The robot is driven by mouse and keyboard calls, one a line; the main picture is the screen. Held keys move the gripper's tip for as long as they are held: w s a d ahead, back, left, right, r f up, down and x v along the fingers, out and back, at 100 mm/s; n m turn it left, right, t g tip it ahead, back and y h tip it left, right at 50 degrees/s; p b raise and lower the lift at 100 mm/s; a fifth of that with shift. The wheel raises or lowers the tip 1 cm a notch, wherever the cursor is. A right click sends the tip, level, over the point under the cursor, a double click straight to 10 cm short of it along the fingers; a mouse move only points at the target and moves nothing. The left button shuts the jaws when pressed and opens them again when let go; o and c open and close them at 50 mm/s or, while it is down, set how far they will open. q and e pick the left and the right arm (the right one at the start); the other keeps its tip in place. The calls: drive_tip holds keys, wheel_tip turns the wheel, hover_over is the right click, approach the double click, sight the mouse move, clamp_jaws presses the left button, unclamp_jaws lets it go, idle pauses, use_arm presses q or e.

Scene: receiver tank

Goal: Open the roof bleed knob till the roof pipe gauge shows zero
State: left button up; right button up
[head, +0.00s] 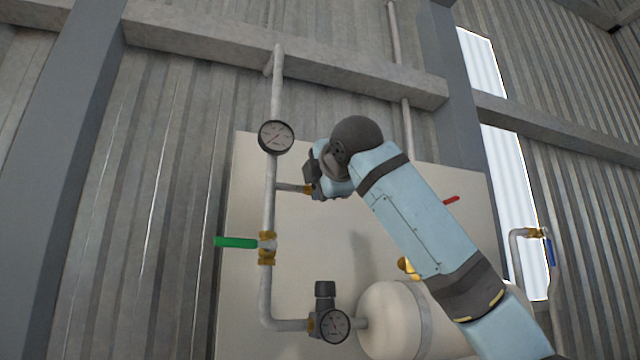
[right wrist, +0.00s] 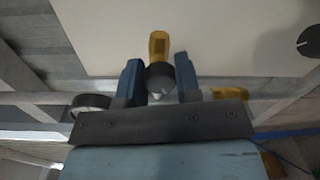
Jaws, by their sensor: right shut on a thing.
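The roof pipe gauge (head: 276,137) is a round dial with a dark rim on the upright grey pipe; its thin needle lies slantwise, and its figures are too small to read. Below it a short side branch runs right to a brass fitting (head: 307,189), where my right gripper (head: 313,178) is. In the right wrist view the dark round bleed knob (right wrist: 160,75) sits in front of its brass body (right wrist: 159,46). My right gripper (right wrist: 160,84) is shut on the knob, a blue finger on each side. The gripper hides most of the knob in the head view. My left gripper is not in view.
A green lever (head: 236,242) sticks out left from a brass valve lower on the pipe. Below are a dark regulator (head: 324,290), a second gauge (head: 334,326) and a cream tank (head: 390,315). A red lever (head: 451,199) and a blue lever (head: 550,252) are at right.

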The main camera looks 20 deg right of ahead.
drive_tip(key=shift+n, duration=1.8)
drive_tip(key=o, duration=0.9)
drive_tip(key=s+b, duration=0.4)
drive_tip(key=s, duration=0.9)
drive_tip(key=shift+s+r+b, duration=0.15)
drive_tip(key=shift+s+b, duration=0.25)
